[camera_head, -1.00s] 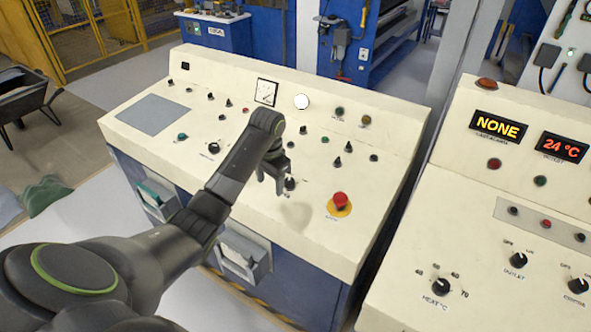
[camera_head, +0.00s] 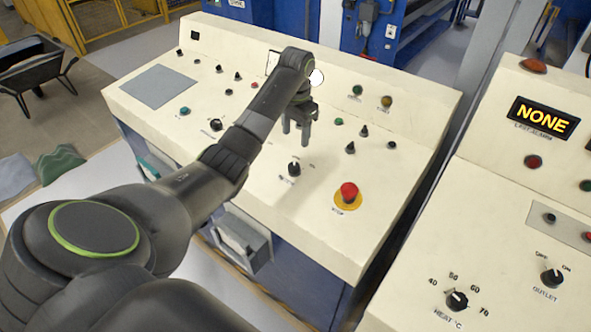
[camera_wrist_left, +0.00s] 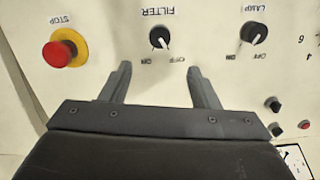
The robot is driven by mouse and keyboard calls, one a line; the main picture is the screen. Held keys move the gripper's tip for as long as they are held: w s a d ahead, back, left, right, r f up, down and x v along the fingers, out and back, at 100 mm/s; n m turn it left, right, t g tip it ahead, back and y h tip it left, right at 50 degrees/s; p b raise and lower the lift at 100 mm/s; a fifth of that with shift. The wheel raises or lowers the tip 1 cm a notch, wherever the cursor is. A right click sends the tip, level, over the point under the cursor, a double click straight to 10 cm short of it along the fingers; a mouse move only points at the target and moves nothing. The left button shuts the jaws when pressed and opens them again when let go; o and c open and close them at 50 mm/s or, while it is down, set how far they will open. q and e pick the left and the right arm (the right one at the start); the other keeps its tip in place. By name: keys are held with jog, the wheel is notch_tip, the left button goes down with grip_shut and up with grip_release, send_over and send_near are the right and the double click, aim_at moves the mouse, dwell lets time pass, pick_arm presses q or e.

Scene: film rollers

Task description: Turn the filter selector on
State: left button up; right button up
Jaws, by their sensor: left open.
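The filter selector (camera_head: 294,169) is a black knob on the cream sloping panel. In the left wrist view, the filter selector (camera_wrist_left: 159,37) appears upside down below its FILTER label, between ON and OFF marks. Its white mark seems to point toward OFF. My left gripper (camera_head: 295,138) is open and empty, above the panel and a little behind the knob in the head view. In the left wrist view, the left gripper's two fingers (camera_wrist_left: 158,76) are spread, with the knob beyond and between them, apart from both. My right gripper is not in view.
The red stop button (camera_head: 348,191) on its yellow ring sits right of the filter selector. A lamp knob (camera_wrist_left: 254,33) is on the other side. Several small knobs and buttons stand behind my gripper. A second console (camera_head: 480,220) is at right.

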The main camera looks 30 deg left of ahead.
aim_at(294, 165)
pick_arm(q)
jog(key=f, duration=0.2)
jog(key=f+b, duration=0.1)
jog(key=shift+s+f, duration=0.3)
jog(key=shift+f, duration=0.05)
notch_tip(294, 165, down, 8)
jog(key=shift+w+a+r+p, duration=0.1)
jog(key=shift+p, duration=0.7)
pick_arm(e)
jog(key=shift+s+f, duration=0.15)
pick_arm(q)
jog(key=c, duration=1)
